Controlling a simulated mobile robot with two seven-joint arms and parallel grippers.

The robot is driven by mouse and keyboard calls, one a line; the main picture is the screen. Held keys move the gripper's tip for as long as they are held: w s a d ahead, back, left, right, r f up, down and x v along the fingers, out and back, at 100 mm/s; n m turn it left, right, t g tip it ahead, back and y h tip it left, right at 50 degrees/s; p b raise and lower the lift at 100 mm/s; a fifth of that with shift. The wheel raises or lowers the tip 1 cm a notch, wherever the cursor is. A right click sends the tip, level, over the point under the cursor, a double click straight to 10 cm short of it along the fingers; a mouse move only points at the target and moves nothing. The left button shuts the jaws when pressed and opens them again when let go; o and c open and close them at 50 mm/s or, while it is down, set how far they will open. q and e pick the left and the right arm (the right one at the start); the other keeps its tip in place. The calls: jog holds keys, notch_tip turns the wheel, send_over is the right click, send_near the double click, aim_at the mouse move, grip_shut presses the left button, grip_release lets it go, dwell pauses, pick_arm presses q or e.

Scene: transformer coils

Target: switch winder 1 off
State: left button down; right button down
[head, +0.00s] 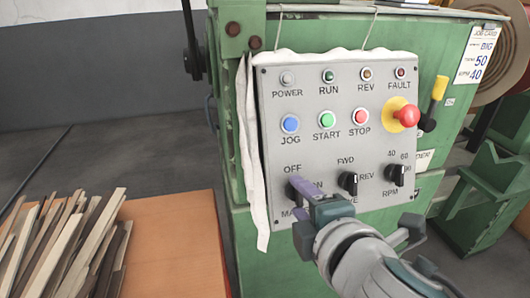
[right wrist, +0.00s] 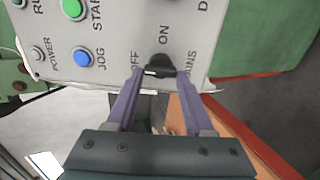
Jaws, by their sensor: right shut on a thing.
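The winder's grey control panel (head: 330,130) hangs on the front of a green machine. At its lower left is the black mains knob (head: 291,190), with the labels OFF, ON and MAINS around it. My right gripper (head: 300,186) reaches in from the lower right and is shut on this knob. In the right wrist view, the two purple fingers stand on either side of the black mains knob (right wrist: 161,63). My left gripper is not in view.
Above the knob are the JOG (head: 290,123), START (head: 326,119) and STOP (head: 360,116) buttons. A red mushroom button (head: 407,115) is at right. The FWD/REV knob (head: 348,183) is close to my right gripper. Wooden strips (head: 65,245) lie on an orange-brown surface at lower left.

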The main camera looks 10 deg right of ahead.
jog(key=shift+c, duration=1.4)
grip_release()
jog(key=p+v, duration=0.1)
jog(key=v, duration=0.9)
jog(key=shift+p, duration=0.4)
jog(key=shift+d, duration=0.1)
